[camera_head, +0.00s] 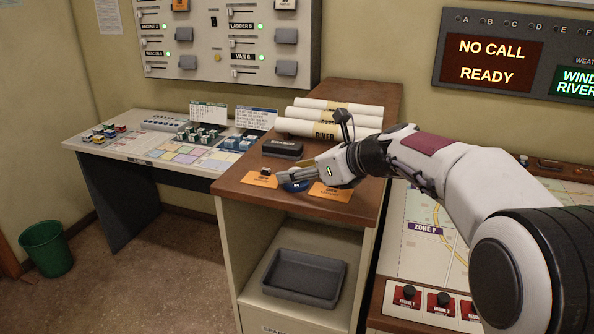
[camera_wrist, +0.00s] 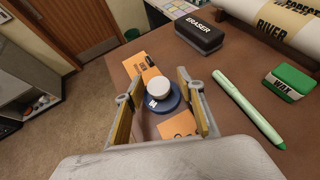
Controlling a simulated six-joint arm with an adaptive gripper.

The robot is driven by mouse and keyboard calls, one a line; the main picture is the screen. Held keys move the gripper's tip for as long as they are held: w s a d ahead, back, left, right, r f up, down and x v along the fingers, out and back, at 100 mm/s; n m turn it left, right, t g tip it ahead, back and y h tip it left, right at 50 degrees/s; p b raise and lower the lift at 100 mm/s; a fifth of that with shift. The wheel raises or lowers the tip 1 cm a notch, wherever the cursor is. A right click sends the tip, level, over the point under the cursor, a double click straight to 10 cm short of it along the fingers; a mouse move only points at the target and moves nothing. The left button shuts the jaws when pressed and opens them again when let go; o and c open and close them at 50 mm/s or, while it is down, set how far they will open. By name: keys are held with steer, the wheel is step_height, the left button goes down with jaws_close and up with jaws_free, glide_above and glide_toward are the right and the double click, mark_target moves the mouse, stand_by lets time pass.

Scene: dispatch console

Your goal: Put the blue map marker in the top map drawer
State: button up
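The blue map marker (camera_wrist: 176,103) is a blue disc with a white round knob, lying on the brown cabinet top (camera_wrist: 225,150) by two orange cards. In the head view the marker (camera_head: 296,186) shows as a blue patch below my gripper, partly covered by it. My gripper (camera_wrist: 160,106) is open, with one finger on each side of the marker; I cannot tell whether either finger touches it. Under the cabinet top is a cream open compartment (camera_head: 265,291) holding a grey tray (camera_head: 304,278). I cannot tell which part is the top map drawer.
Around the marker are orange cards (camera_head: 260,179), a black eraser (camera_wrist: 199,35), a green pen (camera_wrist: 248,108), a green box (camera_wrist: 290,84) and rolled maps (camera_head: 328,122). A green bin (camera_head: 46,248) stands on the floor.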

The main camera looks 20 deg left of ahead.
steer(key=shift+w+v, duration=0.15)
steer(key=shift+v, duration=1.45)
steer(key=shift+w+v, duration=0.1)
steer(key=shift+v, duration=2.35)
steer(key=shift+s+d+r, duration=0.1)
steer(key=shift+s+d, duration=0.2)
steer(key=shift+d, duration=0.1)
steer(key=s+d+f+n+h, duration=0.3)
steer(key=s+d+n, duration=0.4)
steer(key=s+d, duration=0.4)
steer(key=s+d+f+n+h, duration=0.4)
steer(key=s+d+n, duration=0.4)
steer(key=s+d, duration=0.3)
steer(key=s+d+f+n+h, duration=0.4)
steer(key=s+d+n, duration=0.3)
steer(key=s+d, duration=0.4)
steer(key=shift+s+f+t, duration=0.4)
steer(key=shift+s+f, duration=0.3)
steer(key=shift+s, duration=0.45)
